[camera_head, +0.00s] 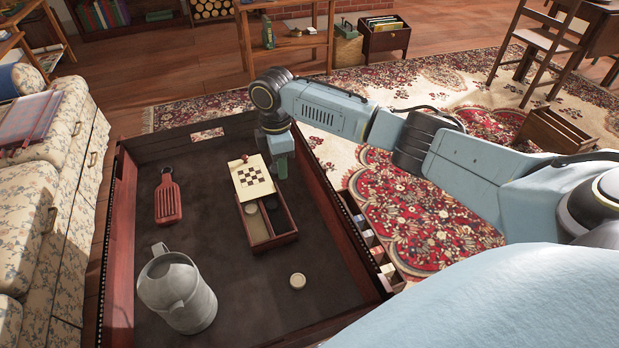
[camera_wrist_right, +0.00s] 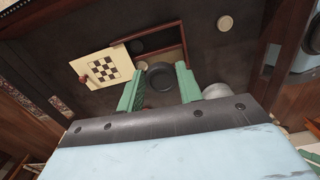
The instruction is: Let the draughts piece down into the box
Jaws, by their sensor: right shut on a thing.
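The box (camera_head: 270,237) is a small open wooden box with side-by-side compartments, standing on the dark floor of a large tray. Its chequered lid (camera_head: 252,178), with a small knob, lies at the box's far end; the lid (camera_wrist_right: 101,69) also shows in the wrist view. Dark round pieces (camera_head: 270,203) show inside the box. My right gripper (camera_head: 282,168) is above the box's far right end. In the wrist view its green fingers (camera_wrist_right: 158,76) are shut on a black draughts piece (camera_wrist_right: 160,74). The gap between piece and box is unclear. My left gripper is out of view.
The tray (camera_head: 120,225) has raised dark wooden walls.

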